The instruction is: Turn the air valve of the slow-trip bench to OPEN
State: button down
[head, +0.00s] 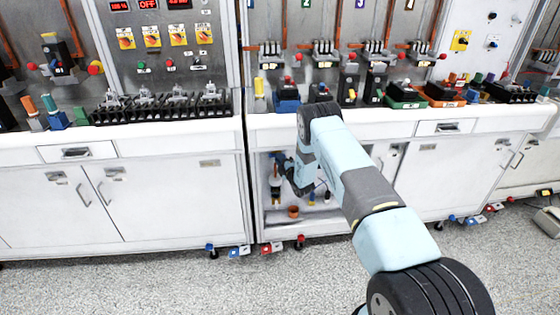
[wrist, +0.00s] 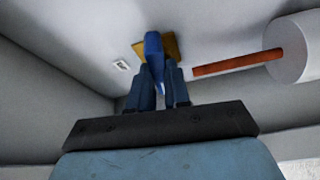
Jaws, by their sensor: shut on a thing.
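In the wrist view, a blue lever handle (wrist: 154,46) stands in front of a yellow plate (wrist: 172,49) on a pale surface; I take it for the air valve's handle. My gripper (wrist: 160,82) is shut on this handle, with one blue finger on each side of it. In the head view, my arm reaches down into an open compartment under the middle bench, and my gripper (head: 287,168) is inside it. The handle cannot be made out there. The valve's position marks are not readable.
An orange-brown pipe (wrist: 238,62) leads to a white cylinder (wrist: 297,48) right of the handle. A small label (wrist: 122,66) is on the left. Compartment walls are close around my gripper. A copper-coloured ring (head: 293,211) and a few small items stand on the compartment floor.

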jog(key=shift+s+a+f+m+t+h, duration=0.2)
jog(key=shift+m+t+h, duration=0.85)
jog(key=shift+m, duration=2.4)
jog(key=shift+w+a+f+m+t+h, duration=0.25)
jog(key=shift+m+t+h, duration=0.75)
jog(key=shift+m, duration=2.4)
jog(key=shift+s+a+f+m+t+h, duration=0.2)
jog(key=shift+m+t+h, duration=0.8)
jog(key=shift+m, duration=2.45)
jog(key=shift+d+f+g+h, duration=0.1)
jog(key=shift+d+g+h, duration=0.05)
jog(key=shift+g+h, duration=0.2)
jog(key=c, duration=1.4)
grip_release()
jog(key=o, duration=0.3)
jog(key=shift+r, duration=0.2)
